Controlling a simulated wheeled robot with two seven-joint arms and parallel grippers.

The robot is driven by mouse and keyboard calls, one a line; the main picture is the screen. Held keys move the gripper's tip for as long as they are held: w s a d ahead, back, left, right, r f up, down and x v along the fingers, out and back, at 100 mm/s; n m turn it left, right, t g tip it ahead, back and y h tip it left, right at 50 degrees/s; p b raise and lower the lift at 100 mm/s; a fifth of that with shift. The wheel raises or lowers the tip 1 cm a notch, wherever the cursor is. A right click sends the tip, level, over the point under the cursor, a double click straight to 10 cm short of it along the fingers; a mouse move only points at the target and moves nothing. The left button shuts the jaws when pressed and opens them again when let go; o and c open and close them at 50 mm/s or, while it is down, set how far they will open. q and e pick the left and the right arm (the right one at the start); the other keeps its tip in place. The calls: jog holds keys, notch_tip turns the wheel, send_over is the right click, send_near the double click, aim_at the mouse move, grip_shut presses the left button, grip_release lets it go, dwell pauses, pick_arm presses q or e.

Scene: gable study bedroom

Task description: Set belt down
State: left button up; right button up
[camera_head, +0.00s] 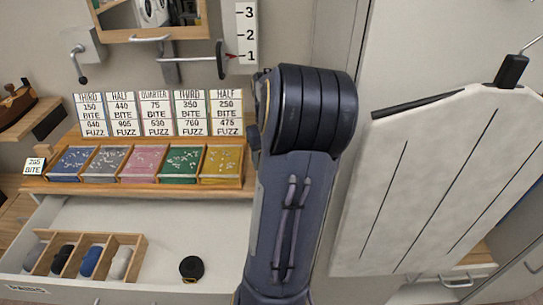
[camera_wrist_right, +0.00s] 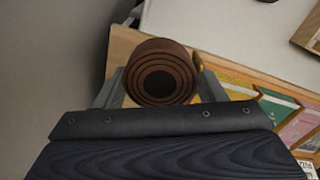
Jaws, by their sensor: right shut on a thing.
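The belt (camera_wrist_right: 160,72) is a brown, coiled strap in the right wrist view, seen end-on with a dark hollow centre. A bit of gold-coloured metal shows at its right side. My right gripper (camera_wrist_right: 163,88) is shut on it, with a grey finger on either side. A pale wooden surface lies behind the coil; whether the belt touches it I cannot tell. In the head view a large dark arm link of mine covers the middle, and neither the belt nor the right gripper shows there. My left gripper is in neither view.
An open white drawer (camera_head: 150,225) holds a wooden divider box (camera_head: 128,240) with several rounded items and a black round thing (camera_head: 191,268). Above it stands a wooden tray (camera_head: 140,187) of coloured compartments with number cards.

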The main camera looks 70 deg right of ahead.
jog(key=w+d+f, duration=0.1)
jog(key=d+f, duration=0.1)
jog(key=d, duration=0.1)
jog(key=w+d+f+p, duration=0.1)
jog(key=d+f, duration=0.2)
jog(key=w+d+f, duration=0.1)
jog(key=d+f, duration=0.1)
jog(key=d, duration=0.1)
jog(key=shift+w+d+f+p, duration=0.1)
jog(key=shift+w+f+p, duration=0.1)
jog(key=shift+f+p, duration=0.15)
jog(key=shift+w+d+f, duration=0.1)
jog(key=shift+d+f, duration=0.05)
jog(key=shift+f, duration=0.8)
jog(key=shift+d+f, duration=0.15)
jog(key=shift+f, duration=0.9)
jog(key=o, duration=1.1)
jog(key=shift+c, duration=0.2)
